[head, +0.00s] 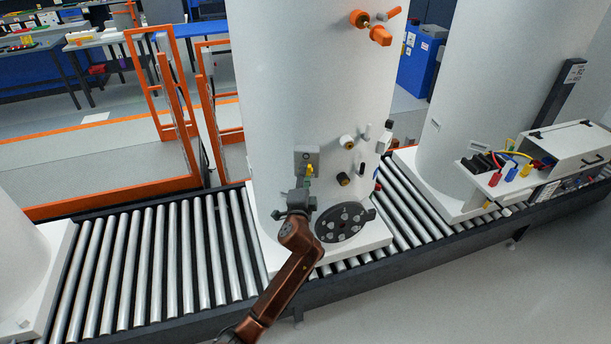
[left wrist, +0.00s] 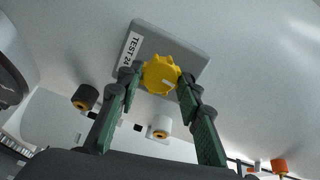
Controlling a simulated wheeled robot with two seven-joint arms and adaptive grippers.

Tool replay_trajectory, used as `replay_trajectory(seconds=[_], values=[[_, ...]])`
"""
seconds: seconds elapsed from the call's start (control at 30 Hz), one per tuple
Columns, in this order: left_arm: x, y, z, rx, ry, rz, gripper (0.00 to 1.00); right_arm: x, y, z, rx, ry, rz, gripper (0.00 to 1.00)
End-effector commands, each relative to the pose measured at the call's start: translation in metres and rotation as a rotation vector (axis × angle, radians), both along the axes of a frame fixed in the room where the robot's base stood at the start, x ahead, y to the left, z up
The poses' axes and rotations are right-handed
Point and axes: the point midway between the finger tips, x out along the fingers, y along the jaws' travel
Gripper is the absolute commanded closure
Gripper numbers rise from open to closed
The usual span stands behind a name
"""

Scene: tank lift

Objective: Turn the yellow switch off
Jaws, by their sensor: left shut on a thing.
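The yellow switch (left wrist: 161,72) is a round notched knob on a grey box (left wrist: 188,52) with a white "TEST" label, fixed to the white tank (head: 311,80). A small pale mark shows on the knob's lower right part. In the head view the grey box (head: 306,155) is on the tank's front, and the knob is mostly hidden by my gripper. My left gripper (head: 308,180) reaches up to it from below. In the left wrist view its green fingers (left wrist: 160,82) are on both sides of the knob, shut on it. My right gripper is not in view.
Black and white knobs (head: 343,179) stick out of the tank right of the switch. A dark round flange (head: 344,222) sits below. Orange valve fittings (head: 378,33) are higher up. The tank stands on a roller conveyor (head: 160,262); a test unit (head: 570,150) is at right.

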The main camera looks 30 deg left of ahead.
Motion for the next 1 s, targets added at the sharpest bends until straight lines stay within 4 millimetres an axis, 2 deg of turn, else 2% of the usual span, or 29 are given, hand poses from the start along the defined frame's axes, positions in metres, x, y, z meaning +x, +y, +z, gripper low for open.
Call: replay_trajectory(seconds=[0.27,0.73,0.77,1.0], values=[[-0.0004,0.0014,-0.0016,-0.073,-0.031,0.003,0.91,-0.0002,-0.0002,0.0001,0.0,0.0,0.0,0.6],[-0.0003,0.0011,-0.0017,-0.085,-0.036,0.002,0.91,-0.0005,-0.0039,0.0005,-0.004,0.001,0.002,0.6],[-0.0003,0.0011,-0.0017,-0.085,-0.036,0.002,0.66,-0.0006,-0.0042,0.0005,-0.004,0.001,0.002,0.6],[0.0002,0.0001,-0.0009,-0.083,-0.037,0.001,0.5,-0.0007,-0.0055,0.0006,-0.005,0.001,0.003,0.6]])
